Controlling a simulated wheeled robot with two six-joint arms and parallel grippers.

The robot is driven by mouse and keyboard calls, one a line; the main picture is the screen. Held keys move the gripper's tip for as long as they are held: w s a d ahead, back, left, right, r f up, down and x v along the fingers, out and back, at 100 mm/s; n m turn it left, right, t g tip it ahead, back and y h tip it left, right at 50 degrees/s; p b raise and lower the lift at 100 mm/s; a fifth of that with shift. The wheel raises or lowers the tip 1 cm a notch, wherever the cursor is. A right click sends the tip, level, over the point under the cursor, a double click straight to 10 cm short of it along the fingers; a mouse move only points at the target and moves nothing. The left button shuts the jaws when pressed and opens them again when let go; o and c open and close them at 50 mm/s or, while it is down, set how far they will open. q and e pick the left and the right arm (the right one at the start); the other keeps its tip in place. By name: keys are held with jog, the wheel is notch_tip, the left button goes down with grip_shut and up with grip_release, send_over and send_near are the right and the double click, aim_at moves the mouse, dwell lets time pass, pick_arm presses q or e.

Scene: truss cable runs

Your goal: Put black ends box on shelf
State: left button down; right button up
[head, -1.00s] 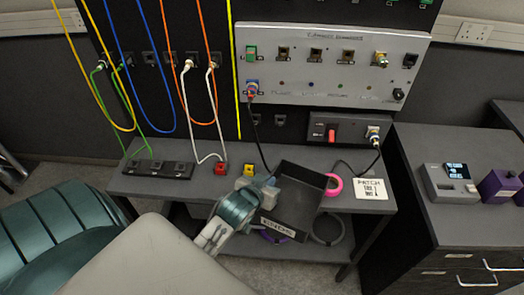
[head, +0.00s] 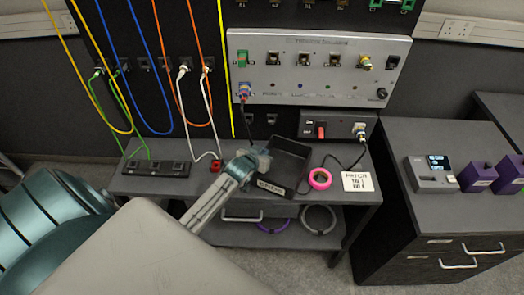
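The black ends box (head: 290,163) is an open, empty-looking tray with a white label (head: 271,187) on its front, too blurred to read. It is at the middle of the head view, over the grey upper shelf (head: 140,184), its front edge near the shelf's front edge. I cannot tell whether its base touches the surface. My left gripper (head: 259,160) is shut on the box's left wall; its fingertips are partly hidden. A lower shelf (head: 240,236) lies beneath. My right gripper is not in view.
A pink tape ring (head: 320,178) and a white card (head: 357,181) lie right of the box. A black socket strip (head: 157,168) and a red connector (head: 215,166) lie left. Purple (head: 272,228) and grey (head: 318,220) rings lie on the lower shelf. Cables hang behind.

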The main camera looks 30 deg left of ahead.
pick_arm(q)
jog(key=shift+f, duration=0.1)
jog(key=shift+f, duration=0.1)
jog(key=c, duration=2.1)
grip_release()
jog(key=shift+f, duration=0.1)
jog(key=o, duration=0.5)
jog(key=shift+c, duration=0.2)
jog(key=b+v, duration=0.2)
jog(key=v, duration=1)
jog(key=shift+b, duration=0.3)
